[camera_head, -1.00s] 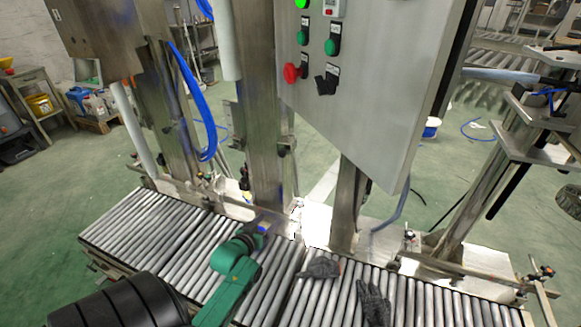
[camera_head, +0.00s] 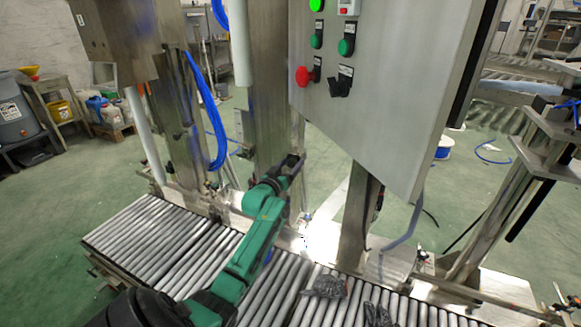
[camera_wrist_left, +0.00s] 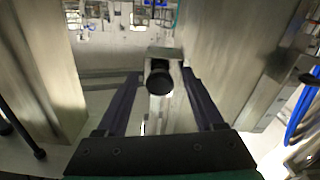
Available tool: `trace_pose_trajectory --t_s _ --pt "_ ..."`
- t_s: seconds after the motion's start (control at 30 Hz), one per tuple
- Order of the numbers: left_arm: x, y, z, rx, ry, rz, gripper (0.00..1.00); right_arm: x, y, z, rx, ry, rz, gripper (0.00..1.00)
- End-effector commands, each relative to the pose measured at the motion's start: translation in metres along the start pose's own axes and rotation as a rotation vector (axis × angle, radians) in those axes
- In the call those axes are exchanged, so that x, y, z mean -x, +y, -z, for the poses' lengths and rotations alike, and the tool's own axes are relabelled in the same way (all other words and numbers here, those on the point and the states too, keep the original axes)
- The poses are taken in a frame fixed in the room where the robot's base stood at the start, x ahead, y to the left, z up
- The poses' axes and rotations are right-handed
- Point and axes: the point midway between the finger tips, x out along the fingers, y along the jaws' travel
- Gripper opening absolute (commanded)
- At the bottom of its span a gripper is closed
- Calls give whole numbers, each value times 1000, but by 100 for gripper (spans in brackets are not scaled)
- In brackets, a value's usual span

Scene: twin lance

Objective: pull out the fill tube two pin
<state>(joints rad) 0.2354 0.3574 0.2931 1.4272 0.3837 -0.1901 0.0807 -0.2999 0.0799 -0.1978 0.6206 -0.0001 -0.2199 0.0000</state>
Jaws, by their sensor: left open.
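A round black knob (camera_wrist_left: 159,80), which looks like the pin, sits on a metal bracket in the left wrist view. It shows between the two dark fingers of my left gripper (camera_wrist_left: 162,75), which is open. I cannot tell how deep the knob lies between the fingertips. In the head view my left gripper (camera_head: 293,163) is at the steel column (camera_head: 271,100) and hides the knob there. A white fill tube (camera_head: 240,45) hangs beside this column; another white tube (camera_head: 142,130) stands further left. My right gripper is not in view.
A grey control box (camera_head: 400,80) with buttons hangs right of the gripper. A roller conveyor (camera_head: 150,235) runs below, with dark glove-like items (camera_head: 326,286) on it. A blue hose (camera_head: 205,110) loops at the left column. Open green floor lies behind.

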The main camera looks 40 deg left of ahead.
Motion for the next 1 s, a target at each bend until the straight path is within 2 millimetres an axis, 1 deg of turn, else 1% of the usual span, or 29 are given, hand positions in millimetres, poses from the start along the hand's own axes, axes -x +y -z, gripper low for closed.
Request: trace_pose_trajectory --t_s 0.17,0.2,0.27,0.3,0.37,0.4,1.0 --pt "0 0 0 0 -1 0 69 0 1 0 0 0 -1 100" --pt "0 0 0 0 -1 0 65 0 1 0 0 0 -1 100" --pt "0 0 0 0 -1 0 42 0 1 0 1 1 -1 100" --pt "0 0 0 0 0 0 27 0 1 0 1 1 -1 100" --pt "0 0 0 0 0 0 4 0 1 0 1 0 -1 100" --pt "0 0 0 0 0 0 0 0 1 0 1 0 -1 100" --pt "0 0 -1 0 -1 0 0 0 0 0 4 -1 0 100"
